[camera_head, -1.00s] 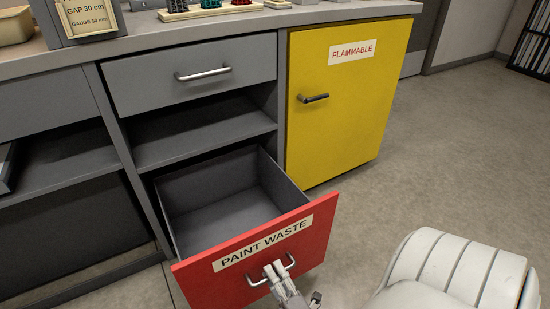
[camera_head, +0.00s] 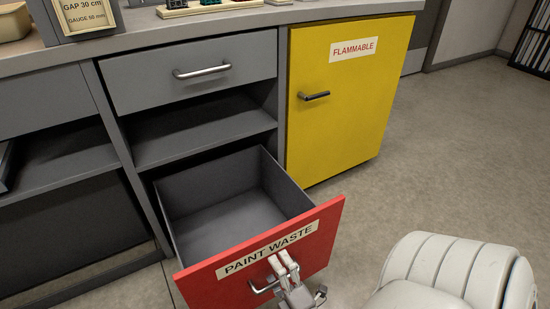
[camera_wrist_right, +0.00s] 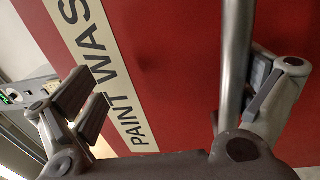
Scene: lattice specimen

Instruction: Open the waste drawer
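The waste drawer (camera_head: 195,288), with a red front labelled PAINT WASTE, is pulled well out of the grey cabinet. Its grey inside (camera_head: 235,205) shows and looks empty. My right gripper (camera_head: 283,264) is at the drawer's metal bar handle (camera_head: 262,289), covering its middle in the head view. In the right wrist view the fingers of my right gripper (camera_wrist_right: 178,98) are spread wide apart. The handle (camera_wrist_right: 237,60) runs between them, close to the right-hand finger; whether they touch is unclear. The red front (camera_wrist_right: 170,60) fills the background there. My left gripper is not in view.
A closed grey drawer (camera_head: 235,86) and an open shelf (camera_head: 205,146) are above the waste drawer. A closed yellow FLAMMABLE cabinet (camera_head: 350,110) stands to the right. The counter top (camera_head: 240,22) holds several small items. Floor (camera_head: 450,150) to the right is clear.

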